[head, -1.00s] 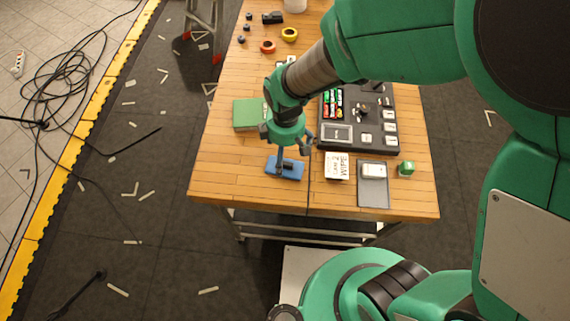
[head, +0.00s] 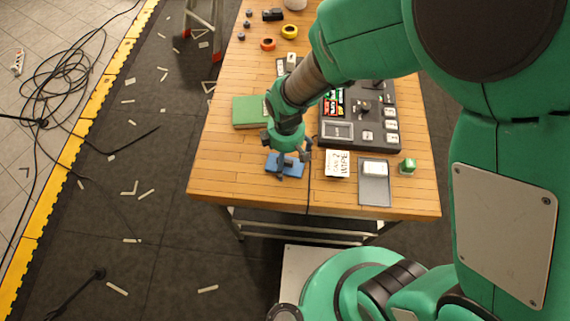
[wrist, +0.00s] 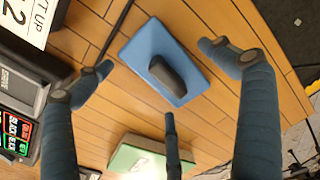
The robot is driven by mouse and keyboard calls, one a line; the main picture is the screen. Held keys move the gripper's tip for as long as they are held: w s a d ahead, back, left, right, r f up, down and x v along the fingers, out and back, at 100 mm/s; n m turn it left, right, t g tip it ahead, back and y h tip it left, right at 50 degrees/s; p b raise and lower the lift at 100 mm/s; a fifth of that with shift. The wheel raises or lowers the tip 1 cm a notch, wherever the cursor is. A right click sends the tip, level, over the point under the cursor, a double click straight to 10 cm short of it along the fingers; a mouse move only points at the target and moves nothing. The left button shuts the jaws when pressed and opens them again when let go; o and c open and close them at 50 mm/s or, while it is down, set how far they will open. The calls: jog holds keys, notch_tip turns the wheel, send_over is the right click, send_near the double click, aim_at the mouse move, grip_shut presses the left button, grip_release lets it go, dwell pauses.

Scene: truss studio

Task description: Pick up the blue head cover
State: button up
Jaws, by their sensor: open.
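The blue head cover (head: 272,170) lies on the wooden table near its front edge. In the wrist view the blue head cover (wrist: 143,47) is a flat blue rectangle with a dark raised grip across its middle. My gripper (head: 290,163) is over it in the head view and hides part of it. In the wrist view my gripper (wrist: 166,75) has its fingers spread wide, with nothing between them in its hold. One finger lies on each side of the cover in the picture and a third below it. Whether any fingertip touches it I cannot tell.
A green box (head: 250,112) lies behind and left of the cover. A white sign card (head: 337,164), a grey tray (head: 374,190) and a dark control panel (head: 358,130) are on the right. The table's front-left corner (head: 215,180) is bare.

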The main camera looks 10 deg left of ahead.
dwell(0.5)
jog(key=c, duration=1.3)
jog(key=shift+o, duration=0.2)
jog(key=shift+r, duration=0.1)
jog(key=shift+r, duration=0.55)
notch_tip(320, 180, up, 2)
jog(key=shift+r+p, duration=0.15)
jog(key=shift+p, duration=0.25)
jog(key=s+d, duration=0.2)
jog(key=s, duration=0.2)
jog(key=s+d+r+p, duration=0.1)
jog(key=s+d, duration=0.2)
jog(key=s, duration=0.2)
jog(key=s+d, duration=0.3)
jog(key=s, duration=0.2)
jog(key=shift+r, duration=0.2)
jog(key=shift+w, duration=0.1)
